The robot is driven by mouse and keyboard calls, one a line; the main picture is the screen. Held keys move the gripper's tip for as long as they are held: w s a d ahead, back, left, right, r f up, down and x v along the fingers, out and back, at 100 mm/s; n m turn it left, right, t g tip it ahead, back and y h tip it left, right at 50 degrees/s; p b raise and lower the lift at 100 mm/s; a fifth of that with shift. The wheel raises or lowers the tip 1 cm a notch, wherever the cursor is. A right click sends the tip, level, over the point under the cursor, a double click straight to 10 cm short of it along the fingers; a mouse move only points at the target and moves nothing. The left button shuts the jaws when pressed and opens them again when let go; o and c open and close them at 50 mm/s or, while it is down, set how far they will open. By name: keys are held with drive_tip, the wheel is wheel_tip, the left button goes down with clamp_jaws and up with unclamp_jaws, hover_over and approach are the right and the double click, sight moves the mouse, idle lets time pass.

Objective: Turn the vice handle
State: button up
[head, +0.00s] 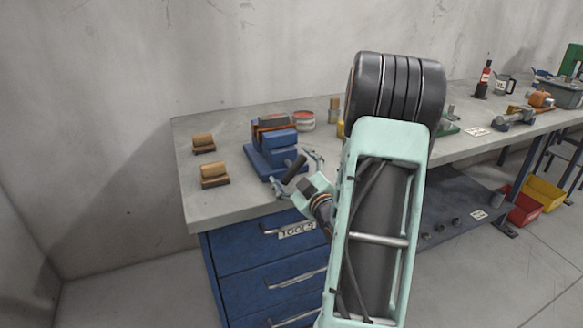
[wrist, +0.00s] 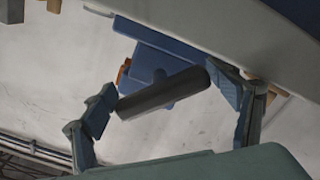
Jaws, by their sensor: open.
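The blue vice (head: 270,150) stands on the workbench near its front left, with an orange-brown block between its jaws. Its dark handle (head: 294,170) sticks out toward the bench's front edge and is tilted. My gripper (head: 293,166) is open at the handle, with a finger to each side. In the wrist view the handle (wrist: 163,93) lies slanted across the gap between the open fingers (wrist: 160,84). Its right end is close to the right fingertip; I cannot tell whether they touch.
Two wooden-topped blocks (head: 214,170) (head: 203,143) lie left of the vice. A red-topped tin (head: 304,120) stands behind it to the right. Blue drawers (head: 262,262) are below the bench top. My arm hides the middle of the bench.

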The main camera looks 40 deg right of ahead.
drive_tip(key=shift+c, duration=0.3)
drive_tip(key=c, duration=0.8)
drive_tip(key=shift+f+m+b, duration=0.1)
drive_tip(key=shift+m+b, duration=0.2)
drive_tip(key=shift+b, duration=0.35)
drive_tip(key=shift+m+b, duration=0.5)
drive_tip(key=o, duration=0.9)
drive_tip(key=shift+c, duration=0.2)
drive_tip(key=shift+s, duration=0.15)
